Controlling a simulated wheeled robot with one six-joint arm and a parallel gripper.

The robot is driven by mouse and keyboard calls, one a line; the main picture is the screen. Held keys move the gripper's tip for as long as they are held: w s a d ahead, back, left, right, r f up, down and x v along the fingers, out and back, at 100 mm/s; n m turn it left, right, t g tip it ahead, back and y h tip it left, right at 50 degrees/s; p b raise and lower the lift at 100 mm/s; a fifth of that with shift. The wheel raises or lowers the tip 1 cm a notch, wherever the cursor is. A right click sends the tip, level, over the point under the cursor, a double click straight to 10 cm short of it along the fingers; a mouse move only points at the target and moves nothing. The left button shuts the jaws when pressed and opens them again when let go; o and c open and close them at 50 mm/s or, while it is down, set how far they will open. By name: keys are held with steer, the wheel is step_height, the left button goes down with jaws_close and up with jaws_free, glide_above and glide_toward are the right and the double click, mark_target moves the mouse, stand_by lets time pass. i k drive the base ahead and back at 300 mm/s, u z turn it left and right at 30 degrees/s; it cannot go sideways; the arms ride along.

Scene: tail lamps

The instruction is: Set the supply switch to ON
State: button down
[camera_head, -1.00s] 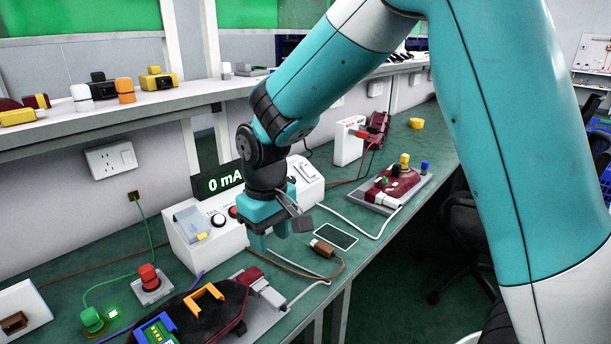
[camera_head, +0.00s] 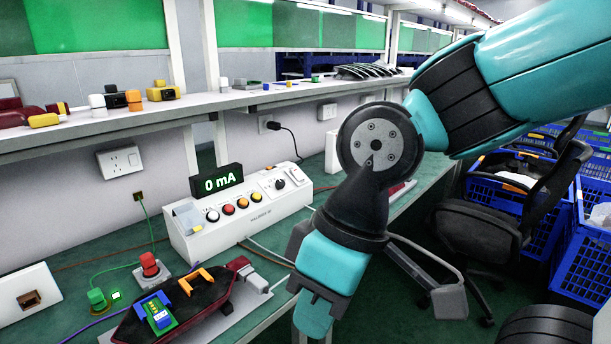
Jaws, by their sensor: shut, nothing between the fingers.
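A white supply box (camera_head: 255,225) stands on the green bench below the shelf. Its black display (camera_head: 217,182) reads 0 mA in green. On its sloped top are several round red, yellow and white-capped buttons, a black rotary knob (camera_head: 280,184) and a pale rocker switch (camera_head: 294,176) at the right end. The switch's label and setting are too small to read. My gripper (camera_head: 313,315) is shut and empty, pointing down in front of the box and to its right, apart from the switch. My arm hides the bench behind it.
A black chair (camera_head: 490,215) and blue crates are at right.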

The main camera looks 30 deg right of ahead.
mark_target(296, 173)
steer(key=z, duration=0.5)
steer(key=i, duration=1.1)
steer(key=z, duration=0.05)
